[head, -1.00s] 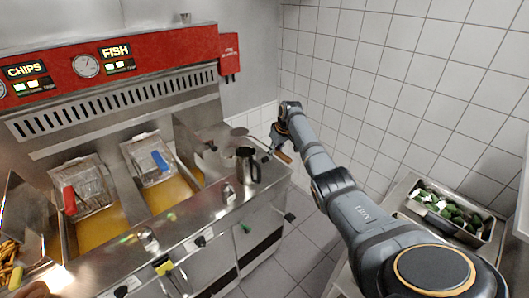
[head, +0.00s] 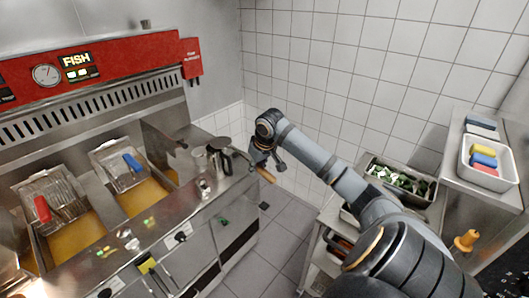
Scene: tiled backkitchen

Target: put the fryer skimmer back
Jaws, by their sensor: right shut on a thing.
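My right gripper (head: 266,160) is at the right end of the fryer counter, shut on the fryer skimmer. The skimmer's tan handle end (head: 266,175) sticks out below the fingers, towards the floor side. Its thin metal part seems to run left towards the counter; its head is hard to make out beside the steel jug. The steel fryer (head: 145,235) has oil wells with two wire baskets, one with a red handle (head: 42,209) and one with a blue handle (head: 132,162). My left gripper is out of view.
A dark-handled steel jug (head: 219,157) stands on the counter just left of the gripper. A tiled wall (head: 340,90) is behind the arm. At right are a tray of green vegetables (head: 400,181) and a white tub of coloured blocks (head: 487,174). The floor between is clear.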

